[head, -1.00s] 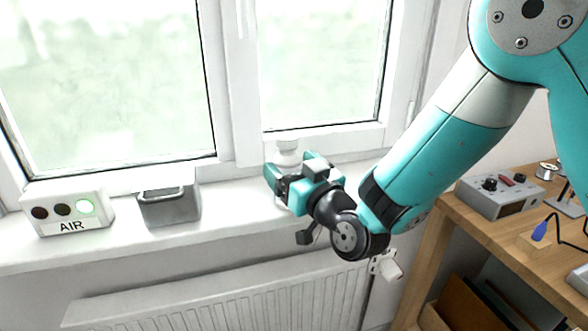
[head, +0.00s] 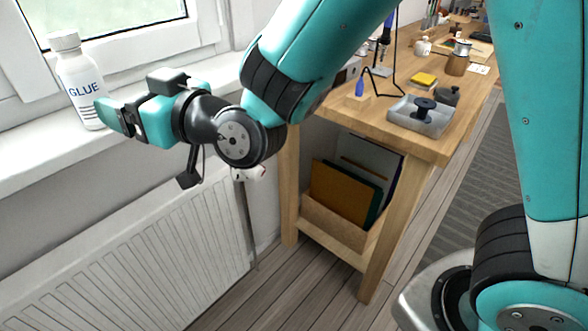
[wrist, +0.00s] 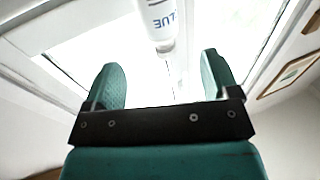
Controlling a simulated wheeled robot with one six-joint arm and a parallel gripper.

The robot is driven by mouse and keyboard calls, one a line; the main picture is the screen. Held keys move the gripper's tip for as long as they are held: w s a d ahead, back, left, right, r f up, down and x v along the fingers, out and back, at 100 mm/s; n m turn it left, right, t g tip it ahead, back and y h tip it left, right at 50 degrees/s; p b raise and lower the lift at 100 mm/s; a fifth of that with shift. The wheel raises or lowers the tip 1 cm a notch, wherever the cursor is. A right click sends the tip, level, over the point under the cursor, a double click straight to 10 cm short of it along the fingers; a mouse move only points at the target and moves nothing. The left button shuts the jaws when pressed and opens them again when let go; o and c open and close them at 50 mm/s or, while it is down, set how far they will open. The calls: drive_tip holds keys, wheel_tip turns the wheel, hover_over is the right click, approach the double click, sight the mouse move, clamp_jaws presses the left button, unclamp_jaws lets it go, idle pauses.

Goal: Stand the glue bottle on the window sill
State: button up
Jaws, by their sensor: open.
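The glue bottle (head: 80,84) is white with a white cap and blue GLUE lettering. It stands upright on the white window sill (head: 36,152) at the left of the head view. My gripper (head: 117,119) is at the sill, just right of the bottle's lower part. In the wrist view the two teal fingers (wrist: 162,85) are spread wide with nothing between them. The bottle (wrist: 158,22) shows beyond the fingertips at the top, apart from them.
A radiator (head: 170,250) is below the sill. A wooden workbench (head: 425,142) stands to the right, with a grey tray (head: 420,116), a yellow block (head: 423,79) and several tools. Folders (head: 345,190) stand on its lower shelf. The floor between radiator and bench is clear.

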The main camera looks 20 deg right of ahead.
drive_tip(key=s+d+f+g+h, duration=0.3)
drive_tip(key=s+d+g, duration=0.4)
drive_tip(key=s, duration=0.3)
drive_tip(key=s+d+f+m+g+h, duration=0.1)
drive_tip(key=s+d+f+g+h, duration=0.1)
drive_tip(key=s+d+g+h, duration=0.3)
drive_tip(key=s+d+g, duration=0.2)
drive_tip(key=s+d, duration=0.2)
drive_tip(key=s, duration=0.2)
drive_tip(key=shift+s+d+f, duration=0.15)
drive_tip(key=shift+d+f, duration=0.2)
drive_tip(key=shift+f, duration=0.05)
